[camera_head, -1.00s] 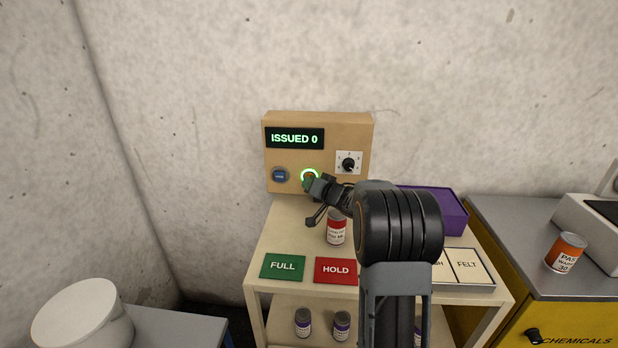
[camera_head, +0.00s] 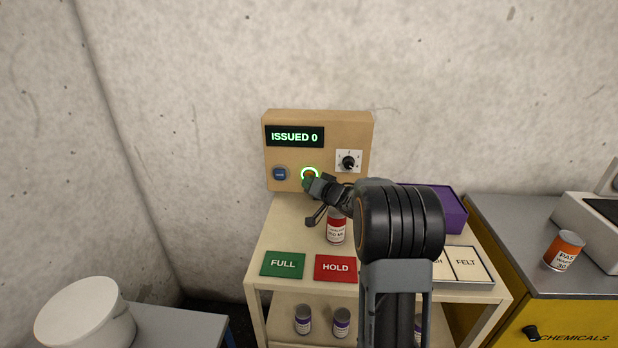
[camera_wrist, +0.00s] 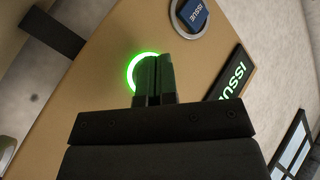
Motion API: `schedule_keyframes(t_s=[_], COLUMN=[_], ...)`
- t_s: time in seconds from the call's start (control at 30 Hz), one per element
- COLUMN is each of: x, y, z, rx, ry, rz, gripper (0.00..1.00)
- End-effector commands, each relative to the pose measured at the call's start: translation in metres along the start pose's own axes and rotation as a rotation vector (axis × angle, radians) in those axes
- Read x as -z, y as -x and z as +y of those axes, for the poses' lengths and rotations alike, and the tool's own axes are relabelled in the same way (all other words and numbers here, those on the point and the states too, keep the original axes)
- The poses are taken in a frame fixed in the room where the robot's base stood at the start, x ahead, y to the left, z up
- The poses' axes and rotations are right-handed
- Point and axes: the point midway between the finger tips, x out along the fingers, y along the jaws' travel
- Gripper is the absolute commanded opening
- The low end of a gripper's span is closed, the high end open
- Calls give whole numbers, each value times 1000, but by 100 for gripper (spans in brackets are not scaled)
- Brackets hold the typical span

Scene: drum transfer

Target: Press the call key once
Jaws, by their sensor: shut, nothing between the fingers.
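The tan control box (camera_head: 355,128) stands at the back of the cart. Its display (camera_head: 295,136) reads "ISSUED 0". A key with a lit green ring (camera_head: 310,168) is on its front, right of a blue key (camera_head: 280,174). My gripper (camera_head: 308,183) is shut and empty, its tips at the lit key and partly covering it. In the wrist view the shut fingers (camera_wrist: 153,78) overlap the green ring (camera_wrist: 133,70); I cannot tell whether they touch the key. The blue key (camera_wrist: 194,14) there reads "ISSUE". No label shows on the lit key.
A black knob (camera_head: 348,162) is right of the lit key. A red-labelled can (camera_head: 336,230) stands below my gripper, behind the green FULL (camera_head: 283,264) and red HOLD (camera_head: 335,268) plates. A purple bin (camera_head: 455,209) is at the right, partly behind my arm.

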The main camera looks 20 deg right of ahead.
Motion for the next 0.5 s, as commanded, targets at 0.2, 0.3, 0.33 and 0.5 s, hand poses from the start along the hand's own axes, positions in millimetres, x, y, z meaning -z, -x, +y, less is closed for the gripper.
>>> schedule_keyframes(t_s=[0.2, 0.3, 0.33, 0.5], x=[-9, -15, -17, -24], y=[13, 20, 22, 34], z=[-10, -15, -16, -25], rx=[1, 1, 1, 1], ry=[-2, 0, 0, 0], rz=[0, 0, 0, 0], gripper=[0, 0, 0, 0])
